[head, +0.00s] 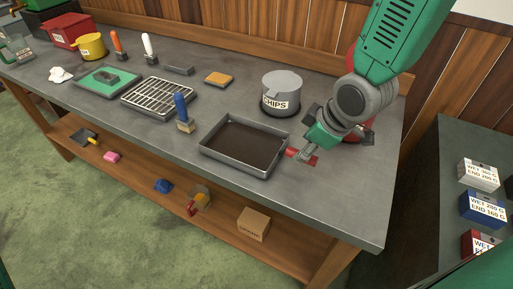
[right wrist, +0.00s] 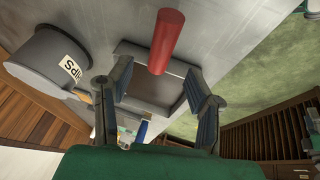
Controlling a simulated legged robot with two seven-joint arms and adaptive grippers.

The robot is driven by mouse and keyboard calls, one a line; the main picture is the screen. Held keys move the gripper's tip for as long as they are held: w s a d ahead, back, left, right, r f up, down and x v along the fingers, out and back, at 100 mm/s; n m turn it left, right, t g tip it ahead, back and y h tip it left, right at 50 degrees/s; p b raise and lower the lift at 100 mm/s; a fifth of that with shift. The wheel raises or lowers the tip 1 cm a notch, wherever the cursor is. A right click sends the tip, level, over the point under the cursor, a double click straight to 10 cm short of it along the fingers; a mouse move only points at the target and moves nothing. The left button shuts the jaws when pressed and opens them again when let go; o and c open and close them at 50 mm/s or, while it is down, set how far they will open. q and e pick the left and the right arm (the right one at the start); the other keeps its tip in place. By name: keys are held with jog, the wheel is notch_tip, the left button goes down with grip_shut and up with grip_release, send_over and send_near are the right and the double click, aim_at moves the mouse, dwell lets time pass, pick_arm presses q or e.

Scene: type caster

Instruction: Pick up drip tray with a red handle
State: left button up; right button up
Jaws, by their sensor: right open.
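The drip tray (head: 229,163) is a shallow grey rectangular pan with a dark inside, lying flat near the front edge of the workbench. Its red handle (head: 313,160) sticks out to the right and is partly covered by my right gripper (head: 307,154). In the right wrist view the red handle (right wrist: 166,40) reaches up from the tray (right wrist: 134,48). My right gripper (right wrist: 158,68) is open, with its fingers spread to either side of the handle's line; I cannot tell whether they touch it. My left gripper is not in view.
A grey CHIPS pot (head: 281,91) stands behind the tray. A blue-handled brush (head: 182,112) and a wire rack (head: 158,97) are to its left. Something red (head: 368,130) shows partly behind my right arm. The bench's right front corner is clear.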

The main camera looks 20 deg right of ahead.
aim_at(297, 150)
jog(key=shift+w+f, duration=0.1)
jog(key=shift+f, duration=0.4)
jog(key=x, duration=0.4)
jog(key=shift+w+a+f, duration=0.1)
jog(key=shift+w+a, duration=0.2)
jog(key=shift+s+d, duration=0.1)
jog(key=shift+d, duration=0.1)
jog(key=shift+c, duration=0.3)
jog(key=shift+d, duration=0.15)
grip_shut()
